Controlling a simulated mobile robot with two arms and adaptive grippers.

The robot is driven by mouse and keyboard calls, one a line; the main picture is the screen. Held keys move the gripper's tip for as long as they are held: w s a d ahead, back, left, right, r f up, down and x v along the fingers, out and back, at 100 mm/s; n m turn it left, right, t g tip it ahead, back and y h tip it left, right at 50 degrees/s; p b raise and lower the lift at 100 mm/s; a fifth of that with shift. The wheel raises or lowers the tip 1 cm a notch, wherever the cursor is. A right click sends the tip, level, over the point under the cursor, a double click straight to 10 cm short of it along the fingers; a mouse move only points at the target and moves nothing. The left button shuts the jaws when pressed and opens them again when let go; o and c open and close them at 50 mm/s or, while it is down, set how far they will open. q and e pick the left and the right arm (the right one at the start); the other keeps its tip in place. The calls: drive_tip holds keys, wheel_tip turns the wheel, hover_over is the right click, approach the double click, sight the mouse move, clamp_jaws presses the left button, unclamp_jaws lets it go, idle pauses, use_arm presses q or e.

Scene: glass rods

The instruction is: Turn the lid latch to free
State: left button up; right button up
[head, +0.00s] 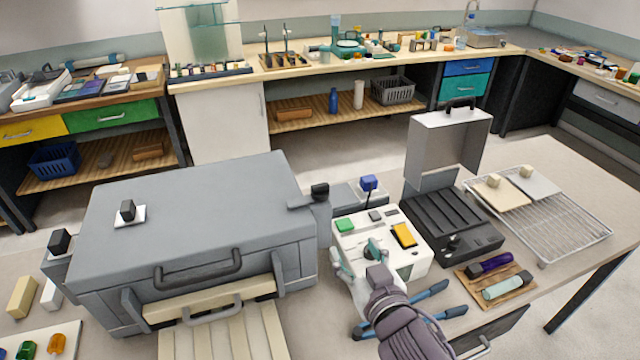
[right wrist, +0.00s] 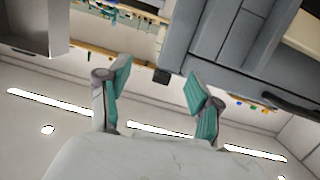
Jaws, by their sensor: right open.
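A large grey box with a lid (head: 200,190) stands on the left of the bench, with a dark handle (head: 198,270) on its front. At its right end is a grey post with a black knob (head: 319,190), which looks like the lid latch; I cannot tell its turned position. My right gripper (head: 357,257) is open and empty, over the white device (head: 408,262), right of and nearer than the knob. In the right wrist view the gripper (right wrist: 157,78) has its teal-padded fingers spread, with a small dark block (right wrist: 161,76) seen beyond the gap. My left gripper is out of view.
A blue-knobbed lever (head: 368,183) stands behind the white device. To the right are an open black-and-grey case (head: 447,225), a wire rack (head: 570,220) with two plates, and a wooden tray (head: 512,292) with two handled tools. Blue-handled tools (head: 430,290) lie near my right arm.

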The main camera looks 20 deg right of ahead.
sight(321, 187)
wheel_tip(321, 187, up, 5)
drive_tip(key=w+a+t+y, duration=0.1)
drive_tip(key=w+a+t, duration=0.1)
drive_tip(key=w+p, duration=0.4)
drive_tip(key=w, duration=0.7)
drive_tip(key=shift+w+r, duration=0.1)
drive_tip(key=shift+w, duration=0.15)
drive_tip(key=shift+w+a, duration=0.1)
drive_tip(key=shift+w, duration=0.55)
clamp_jaws()
